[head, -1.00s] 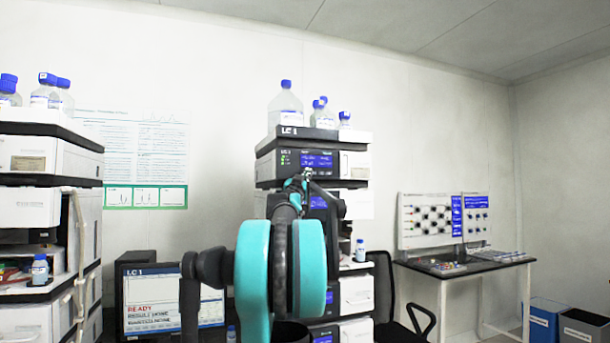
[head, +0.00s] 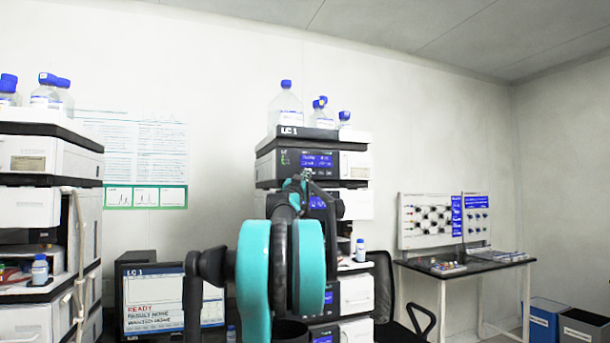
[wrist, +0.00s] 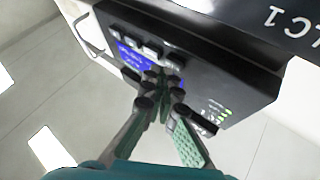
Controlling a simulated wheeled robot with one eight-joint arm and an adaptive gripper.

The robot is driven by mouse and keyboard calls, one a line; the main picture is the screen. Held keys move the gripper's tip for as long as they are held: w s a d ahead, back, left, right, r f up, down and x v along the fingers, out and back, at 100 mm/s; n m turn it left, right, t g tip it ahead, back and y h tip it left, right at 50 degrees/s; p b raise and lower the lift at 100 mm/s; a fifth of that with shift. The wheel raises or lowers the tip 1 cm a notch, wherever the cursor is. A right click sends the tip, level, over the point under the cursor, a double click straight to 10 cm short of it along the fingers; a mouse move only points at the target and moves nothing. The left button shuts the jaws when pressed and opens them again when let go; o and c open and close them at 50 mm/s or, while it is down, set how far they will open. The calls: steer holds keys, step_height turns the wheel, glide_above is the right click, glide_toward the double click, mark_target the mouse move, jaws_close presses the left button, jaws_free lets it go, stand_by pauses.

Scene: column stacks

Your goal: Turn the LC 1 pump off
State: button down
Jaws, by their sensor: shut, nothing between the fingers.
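The LC 1 stack stands in the middle of the head view, with its name on the top tray (head: 290,130). Its upper module (head: 262,168) has a dark front with a lit blue screen (head: 318,161) and small green lights (head: 284,158). The wrist view shows that dark front panel (wrist: 245,82) upside down, with a row of small buttons (wrist: 132,37) and several green lights (wrist: 219,108). My gripper (wrist: 165,82) is shut and empty, its tips in front of the panel beside the blue screen. It covers part of the panel; I cannot tell whether it touches.
Bottles (head: 285,106) stand on top of the stack. Another instrument stack (head: 50,155) is at the left. A monitor (head: 168,300) marked LC 1 reads READY. A black chair (head: 385,290) and a side table (head: 462,266) are at the right.

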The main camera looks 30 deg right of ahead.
steer(key=shift+w+d, duration=0.1)
steer(key=shift+w, duration=0.3)
stand_by(0.5)
steer(key=shift+s, duration=0.1)
steer(key=shift+s+a, duration=0.2)
steer(key=shift+s, duration=0.5)
steer(key=shift+s+a, duration=0.2)
steer(key=shift+s, duration=0.6)
steer(key=shift+s+a, duration=0.2)
steer(key=shift+s, duration=0.65)
steer(key=shift+s+a, duration=0.2)
steer(key=shift+s, duration=0.6)
